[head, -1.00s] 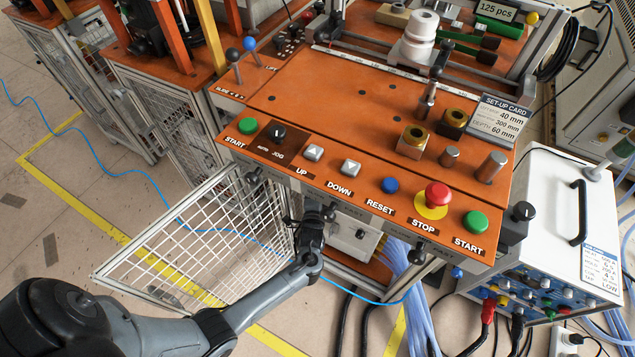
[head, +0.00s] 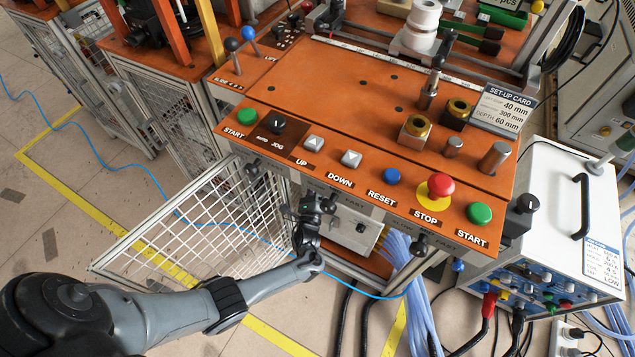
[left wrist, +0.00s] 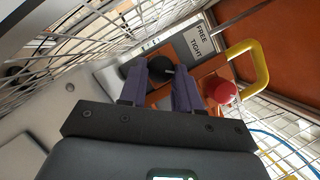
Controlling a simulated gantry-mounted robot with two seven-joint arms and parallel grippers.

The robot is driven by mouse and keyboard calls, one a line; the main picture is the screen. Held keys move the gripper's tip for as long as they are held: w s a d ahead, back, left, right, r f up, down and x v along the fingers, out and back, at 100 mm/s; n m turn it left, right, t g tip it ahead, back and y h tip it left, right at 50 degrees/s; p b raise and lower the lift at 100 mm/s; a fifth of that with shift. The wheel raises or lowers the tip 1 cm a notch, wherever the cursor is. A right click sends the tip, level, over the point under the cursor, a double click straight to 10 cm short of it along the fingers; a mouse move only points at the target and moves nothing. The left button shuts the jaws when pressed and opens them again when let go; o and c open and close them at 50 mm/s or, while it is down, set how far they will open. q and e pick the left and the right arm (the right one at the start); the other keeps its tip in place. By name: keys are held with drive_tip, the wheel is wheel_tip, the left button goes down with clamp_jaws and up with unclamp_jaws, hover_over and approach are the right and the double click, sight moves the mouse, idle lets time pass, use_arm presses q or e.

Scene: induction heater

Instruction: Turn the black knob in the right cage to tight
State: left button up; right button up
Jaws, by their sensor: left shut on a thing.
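The black knob (left wrist: 156,66) shows in the left wrist view between the two purple fingers of my left gripper (left wrist: 163,80), which is shut on it. A white plate (left wrist: 201,40) reading FREE and TIGHT sits just beyond the knob. The knob's pointer is too small to read. In the head view my left gripper (head: 316,205) is below the orange panel's front edge, by the open mesh door (head: 205,225) of the cage. The knob cannot be made out in that view. My right gripper is not in view.
In the left wrist view a red knob (left wrist: 222,91) and a yellow handle (left wrist: 256,62) are close right of the fingers. White mesh (left wrist: 110,28) runs along the upper left. In the head view, the orange panel (head: 330,100) with several buttons overhangs my wrist.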

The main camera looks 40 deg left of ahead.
use_arm(q)
drive_tip(key=shift+f+m+t, duration=0.1)
drive_tip(key=shift+m+t, duration=0.2)
drive_tip(key=shift+m, duration=0.4)
drive_tip(key=o, duration=1.1)
drive_tip(key=shift+c, duration=0.2)
drive_tip(key=shift+f, duration=0.1)
